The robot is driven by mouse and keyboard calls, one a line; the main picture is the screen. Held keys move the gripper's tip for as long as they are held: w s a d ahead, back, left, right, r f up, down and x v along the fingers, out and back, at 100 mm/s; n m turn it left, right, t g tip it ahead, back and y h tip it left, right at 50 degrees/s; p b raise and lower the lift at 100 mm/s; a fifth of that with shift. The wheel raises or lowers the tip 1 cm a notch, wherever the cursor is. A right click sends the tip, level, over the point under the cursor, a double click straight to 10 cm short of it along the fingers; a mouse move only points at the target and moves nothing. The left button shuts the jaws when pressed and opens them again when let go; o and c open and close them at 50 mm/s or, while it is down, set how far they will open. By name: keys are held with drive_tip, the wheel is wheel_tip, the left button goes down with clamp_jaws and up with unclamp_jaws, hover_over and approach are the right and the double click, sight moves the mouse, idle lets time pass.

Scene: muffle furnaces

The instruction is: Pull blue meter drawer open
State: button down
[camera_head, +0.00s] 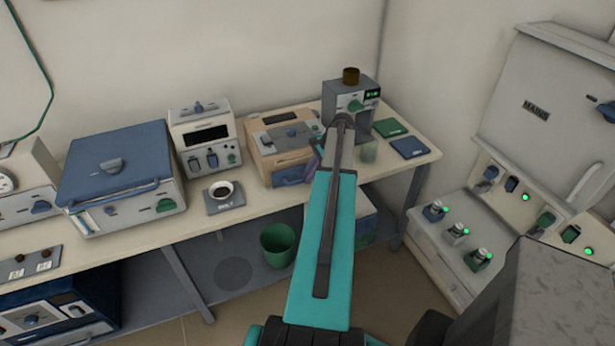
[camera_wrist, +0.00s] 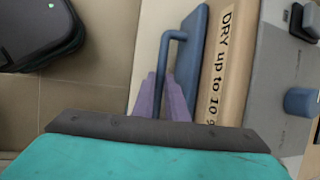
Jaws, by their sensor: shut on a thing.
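In the wrist view the blue drawer front (camera_wrist: 195,45) lies close against the tan face lettered "DRY up to 10" (camera_wrist: 222,65). A blue bar handle (camera_wrist: 164,60) sticks out from it. My gripper (camera_wrist: 162,88) has its purple fingers on either side of this handle and is shut on it. I cannot tell whether any gap stands behind the drawer front.
A grey device with a brown cup (camera_head: 350,76) stands right of the meter, with green (camera_head: 388,128) and blue pads (camera_head: 409,148) beside it. A scale with a dish (camera_head: 224,198) sits to the left. A green bin (camera_head: 278,245) stands below the bench edge.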

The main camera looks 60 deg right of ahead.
drive_tip(key=s+a, duration=1)
drive_tip(key=s, duration=0.4)
drive_tip(key=shift+s+b, duration=0.25)
drive_tip(key=shift+b, duration=0.15)
drive_tip(key=shift+r, duration=0.1)
drive_tip(key=c, duration=1.8)
unclamp_jaws()
drive_tip(key=shift+o, duration=0.2)
drive_tip(key=shift+a, duration=0.15)
drive_tip(key=b+v, duration=0.3)
drive_tip(key=v, duration=1)
drive_tip(key=shift+s+r, duration=0.2)
drive_tip(key=shift+r, duration=0.15)
